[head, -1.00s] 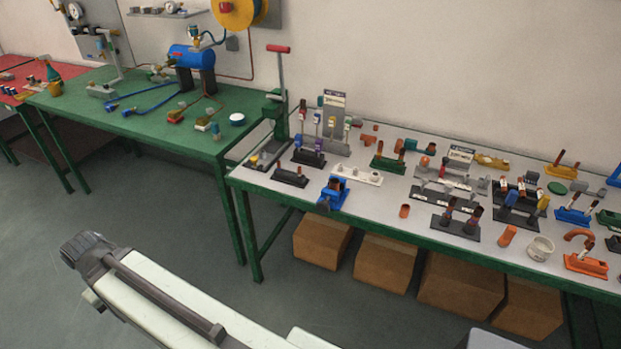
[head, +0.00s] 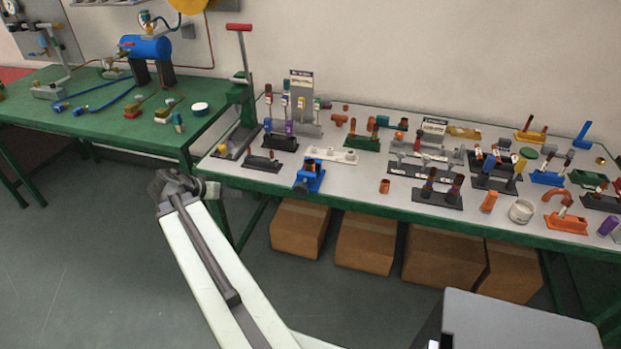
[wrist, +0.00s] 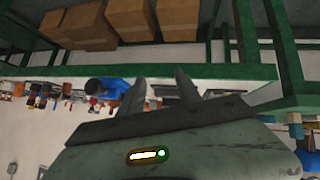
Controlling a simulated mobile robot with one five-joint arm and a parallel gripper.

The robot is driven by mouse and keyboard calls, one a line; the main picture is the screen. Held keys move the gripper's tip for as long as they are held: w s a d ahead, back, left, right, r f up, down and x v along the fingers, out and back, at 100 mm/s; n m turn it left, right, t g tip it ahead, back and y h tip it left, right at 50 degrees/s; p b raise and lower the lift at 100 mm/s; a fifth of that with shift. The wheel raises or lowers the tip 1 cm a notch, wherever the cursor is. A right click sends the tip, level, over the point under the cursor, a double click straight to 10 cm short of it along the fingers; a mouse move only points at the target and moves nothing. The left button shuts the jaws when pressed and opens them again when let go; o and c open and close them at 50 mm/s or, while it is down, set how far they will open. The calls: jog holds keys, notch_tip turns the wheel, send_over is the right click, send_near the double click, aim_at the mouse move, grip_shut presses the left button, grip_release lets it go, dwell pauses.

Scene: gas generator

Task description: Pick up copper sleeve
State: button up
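A short copper-coloured sleeve (head: 384,186) stands near the front edge of the grey-topped table in the head view. A taller orange-copper cylinder (head: 489,201) stands further right, and a copper piece (head: 311,164) sits in the blue vise (head: 309,180). I cannot tell for sure which is the task's sleeve. My gripper (head: 176,184) is at the table's front left corner, well left of these pieces. In the wrist view my gripper (wrist: 156,82) has its two fingers apart with nothing between them. The wrist picture is upside down, with the blue vise (wrist: 107,86) beside one finger.
The grey table (head: 345,184) is crowded with fittings and small stands. A press with a red handle (head: 239,27) stands at its left end. Cardboard boxes (head: 299,228) are under it. A green table (head: 95,106) stands to the left. The floor in front is open.

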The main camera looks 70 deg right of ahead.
aim_at(314, 163)
jog(key=s+d+r+m+g+h+b, duration=0.1)
jog(key=s+d+m, duration=0.1)
jog(key=s+d, duration=0.3)
jog(key=s+d+r+m+g+h+b, duration=0.1)
jog(key=s+d+m, duration=0.1)
jog(key=s+d, duration=0.3)
jog(key=s+d+r+m+g+h, duration=0.1)
jog(key=s+d+m+g, duration=0.1)
jog(key=s+d, duration=0.4)
jog(key=shift+d+m+b, duration=0.15)
jog(key=shift+m+b, duration=0.25)
jog(key=b+x, duration=0.1)
jog(key=x, duration=0.4)
jog(key=shift+s+d+b, duration=0.1)
jog(key=shift+b, duration=0.3)
jog(key=shift+r, duration=0.1)
grip_shut()
